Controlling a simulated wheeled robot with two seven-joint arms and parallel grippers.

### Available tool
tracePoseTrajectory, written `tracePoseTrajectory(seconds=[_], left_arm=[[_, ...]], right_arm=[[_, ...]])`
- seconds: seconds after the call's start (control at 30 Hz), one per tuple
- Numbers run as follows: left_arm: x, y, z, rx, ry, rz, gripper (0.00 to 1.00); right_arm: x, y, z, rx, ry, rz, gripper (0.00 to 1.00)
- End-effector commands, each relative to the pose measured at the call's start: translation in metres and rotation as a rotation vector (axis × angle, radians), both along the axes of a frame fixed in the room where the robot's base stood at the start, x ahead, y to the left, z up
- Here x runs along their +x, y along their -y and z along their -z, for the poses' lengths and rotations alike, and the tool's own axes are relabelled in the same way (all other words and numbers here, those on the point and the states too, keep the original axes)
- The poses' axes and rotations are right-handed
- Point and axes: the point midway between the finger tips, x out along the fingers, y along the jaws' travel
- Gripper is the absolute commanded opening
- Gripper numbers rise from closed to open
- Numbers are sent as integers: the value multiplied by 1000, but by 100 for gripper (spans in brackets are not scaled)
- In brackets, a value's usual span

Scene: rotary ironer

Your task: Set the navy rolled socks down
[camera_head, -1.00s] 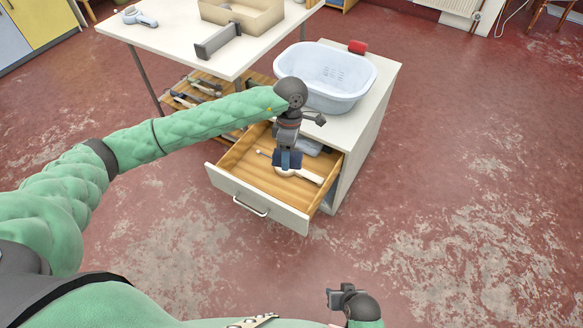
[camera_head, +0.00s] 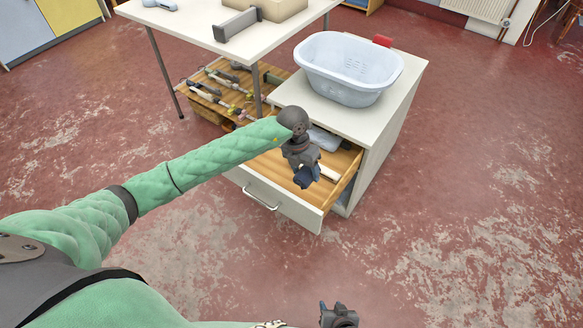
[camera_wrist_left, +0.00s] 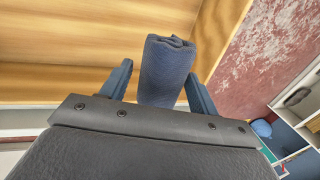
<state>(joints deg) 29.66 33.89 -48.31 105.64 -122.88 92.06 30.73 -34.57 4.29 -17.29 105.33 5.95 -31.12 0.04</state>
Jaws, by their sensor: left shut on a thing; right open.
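The navy rolled socks (camera_wrist_left: 166,70) are a dark blue roll seen between the two blue fingers of my left gripper (camera_wrist_left: 158,84) in the left wrist view. In the head view my left gripper (camera_head: 304,172) is shut on the socks (camera_head: 307,178) and holds them over the open drawer, near its front panel (camera_head: 285,207). The wooden drawer floor shows behind the socks in the wrist view. I cannot tell how high above it they are. My right gripper (camera_head: 338,315) is open and empty at the bottom edge of the head view, away from the drawer.
The drawer holds a pale-handled item (camera_head: 328,172) and a grey item (camera_head: 326,141). A pale blue basin (camera_head: 349,68) and a red object (camera_head: 382,41) stand on the cabinet top. A white table (camera_head: 190,25) is behind left. Red floor (camera_head: 480,200) lies clear to the right.

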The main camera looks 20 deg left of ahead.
Motion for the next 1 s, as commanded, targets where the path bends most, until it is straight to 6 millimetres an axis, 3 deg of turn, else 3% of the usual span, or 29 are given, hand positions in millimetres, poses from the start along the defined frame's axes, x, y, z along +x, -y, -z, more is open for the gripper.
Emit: tracePoseTrajectory(seconds=[0.3, 0.5, 0.73, 1.0], left_arm=[[25, -55, 37, 1, -1, -2, 39], [35, -79, 52, 2, -1, 1, 39], [38, -85, 61, -1, -1, 2, 39], [37, -84, 94, 0, -3, 2, 39]], right_arm=[[0, 0, 1, 0, 0, 0, 43], [0, 0, 1, 0, 0, 0, 43], [0, -1, 1, 1, 0, 0, 43], [0, -1, 2, 1, 0, 0, 43]])
